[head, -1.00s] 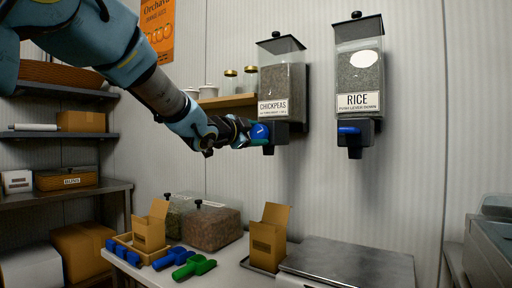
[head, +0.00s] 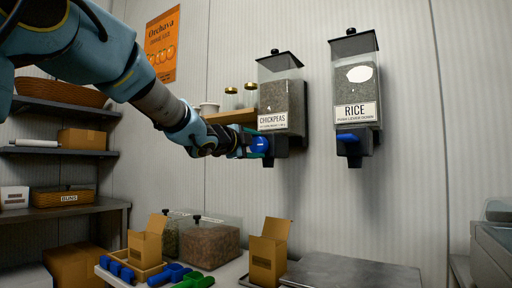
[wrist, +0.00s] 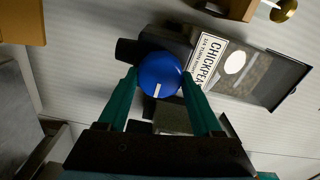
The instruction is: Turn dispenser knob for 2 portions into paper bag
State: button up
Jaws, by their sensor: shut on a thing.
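The chickpeas dispenser (head: 281,98) hangs on the wall, a clear hopper with a white label and a dark base. Its round blue knob (wrist: 160,75) has a white mark, which points towards my palm in the wrist view. My gripper (wrist: 160,84) is shut on the knob, with one teal finger on each side. In the head view, my gripper (head: 248,144) reaches the knob (head: 262,146) from the left. A brown paper bag (head: 264,261) stands open and upright below the dispenser. What is inside it is hidden.
The rice dispenser (head: 356,98) with a blue lever hangs to the right. A second brown bag (head: 147,246) stands in a tray at the left, near blue and green scoops (head: 193,280) and clear bins (head: 210,245). A metal plate (head: 350,272) lies right of the bag.

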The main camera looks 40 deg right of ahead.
jog(key=o, duration=1.4)
jog(key=shift+c, duration=0.2)
jog(key=v, duration=1)
jog(key=shift+a+b, duration=0.35)
jog(key=shift+s, duration=0.1)
